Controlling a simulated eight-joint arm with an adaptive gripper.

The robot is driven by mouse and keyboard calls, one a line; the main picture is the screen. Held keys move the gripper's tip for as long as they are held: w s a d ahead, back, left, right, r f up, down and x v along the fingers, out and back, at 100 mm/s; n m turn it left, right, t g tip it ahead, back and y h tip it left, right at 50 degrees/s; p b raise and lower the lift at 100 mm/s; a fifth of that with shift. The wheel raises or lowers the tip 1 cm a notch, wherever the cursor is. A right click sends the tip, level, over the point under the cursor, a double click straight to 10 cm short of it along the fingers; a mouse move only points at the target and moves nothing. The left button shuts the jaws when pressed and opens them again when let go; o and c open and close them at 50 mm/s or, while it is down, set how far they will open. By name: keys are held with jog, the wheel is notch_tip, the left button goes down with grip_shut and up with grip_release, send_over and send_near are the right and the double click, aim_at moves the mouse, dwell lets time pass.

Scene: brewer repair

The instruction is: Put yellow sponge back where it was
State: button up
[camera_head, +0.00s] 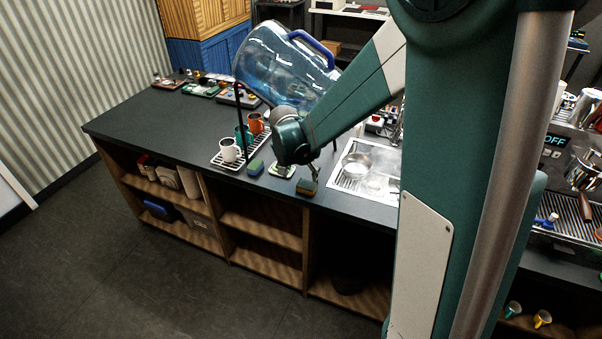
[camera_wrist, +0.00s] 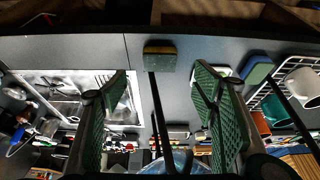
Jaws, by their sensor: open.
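The yellow sponge (camera_head: 307,187), with a dark scouring side, sits on the dark counter near its front edge, left of the sink. In the wrist view the sponge (camera_wrist: 160,56) lies just beyond my fingertips, between them in the picture and apart from both. My gripper (camera_head: 314,170) is open and empty, low over the counter beside the sponge; its two green fingers spread wide in the wrist view (camera_wrist: 163,86). A green sponge (camera_head: 283,170) on a small pale holder and a blue sponge (camera_head: 255,167) stand to the left. In the wrist view the holder is partly hidden by a finger.
A rack (camera_head: 226,162) with several mugs and a large blue water jug (camera_head: 285,65) stand left of and behind my gripper. The sink (camera_head: 349,190) with a metal pot (camera_head: 357,165) is at right. Open shelves (camera_head: 262,228) lie below the counter's front edge.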

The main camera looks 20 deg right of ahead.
jog(key=s+a+r+n+t+y, duration=0.1)
jog(key=s+a+r+n, duration=0.1)
jog(key=s+r, duration=0.45)
jog(key=s+a+r+n+t+y, duration=0.1)
jog(key=s+a+r+n, duration=0.15)
jog(key=s+r, duration=0.45)
jog(key=s+a+r+n+t, duration=0.1)
jog(key=s+a+n, duration=0.1)
jog(key=s, duration=0.6)
jog(key=s+a+r+n+y, duration=0.1)
jog(key=s+a+n, duration=0.1)
jog(key=s, duration=0.7)
jog(key=shift+s+a+r+t, duration=0.2)
jog(key=shift+s+r+t, duration=0.1)
jog(key=shift+r+t, duration=0.1)
jog(key=shift+f+n, duration=0.15)
jog(key=shift+n, duration=0.1)
notch_tip(320, 180, down, 7)
jog(key=b, duration=0.7)
jog(key=shift+f+b, duration=0.15)
jog(key=shift+b, duration=0.15)
